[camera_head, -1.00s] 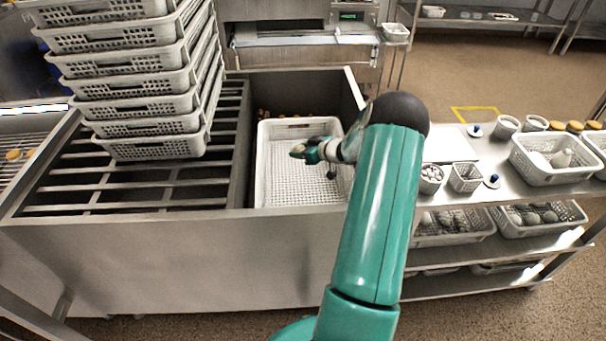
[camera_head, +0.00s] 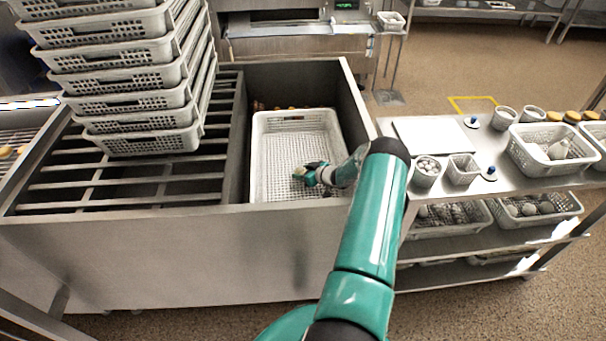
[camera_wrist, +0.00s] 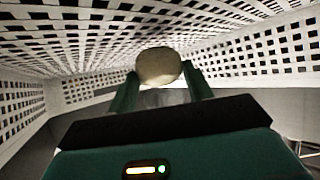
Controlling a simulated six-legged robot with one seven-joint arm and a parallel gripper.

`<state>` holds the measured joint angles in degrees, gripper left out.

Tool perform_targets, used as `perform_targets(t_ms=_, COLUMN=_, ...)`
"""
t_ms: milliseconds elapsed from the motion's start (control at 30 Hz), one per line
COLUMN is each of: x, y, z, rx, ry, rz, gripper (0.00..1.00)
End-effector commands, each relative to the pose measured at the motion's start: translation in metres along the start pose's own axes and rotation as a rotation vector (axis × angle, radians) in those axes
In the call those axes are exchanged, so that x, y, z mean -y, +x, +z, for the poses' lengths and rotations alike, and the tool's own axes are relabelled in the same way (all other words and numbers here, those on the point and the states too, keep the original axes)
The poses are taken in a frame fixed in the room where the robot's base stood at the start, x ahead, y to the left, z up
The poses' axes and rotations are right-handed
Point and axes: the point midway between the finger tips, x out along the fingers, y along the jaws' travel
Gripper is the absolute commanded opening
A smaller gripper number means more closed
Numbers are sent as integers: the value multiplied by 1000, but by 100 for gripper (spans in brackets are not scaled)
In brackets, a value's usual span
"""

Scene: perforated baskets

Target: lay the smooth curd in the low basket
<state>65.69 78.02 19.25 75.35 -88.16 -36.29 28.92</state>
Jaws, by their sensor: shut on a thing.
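My gripper (camera_head: 301,173) is down inside the low basket (camera_head: 262,128), a white perforated basket in the metal basin. In the wrist view, my gripper (camera_wrist: 160,80) is shut on the smooth curd (camera_wrist: 158,66), a pale, rounded lump between the two green fingers. Perforated walls of the low basket (camera_wrist: 70,88) surround it there. In the head view the curd is too small to make out clearly at the fingertips. I cannot tell whether the curd touches the basket's floor. The rest of the basket's floor looks empty.
A tall stack of white baskets (camera_head: 140,143) stands on the slatted rack at left. The basin's metal walls (camera_head: 355,95) enclose the low basket. At right, a steel cart (camera_head: 495,180) carries a basket (camera_head: 515,152), cups and jars.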

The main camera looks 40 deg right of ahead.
Motion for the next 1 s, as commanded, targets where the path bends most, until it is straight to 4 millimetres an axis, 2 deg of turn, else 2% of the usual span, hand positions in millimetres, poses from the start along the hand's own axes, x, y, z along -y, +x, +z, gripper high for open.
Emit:
perform_targets(t_ms=100, x=-1, y=6, z=10, rx=-1, ry=0, rz=1, gripper=27)
perform_targets(t_ms=500, x=-2, y=9, z=14, rx=0, ry=-1, rz=0, gripper=27)
perform_targets(t_ms=533, x=-2, y=9, z=14, rx=0, ry=-1, rz=1, gripper=56)
perform_targets(t_ms=600, x=-2, y=8, z=14, rx=0, ry=0, rz=1, gripper=70)
perform_targets(t_ms=633, x=-2, y=8, z=14, rx=0, ry=0, rz=1, gripper=72)
perform_targets(t_ms=1000, x=-2, y=3, z=10, rx=0, ry=-1, rz=2, gripper=72)
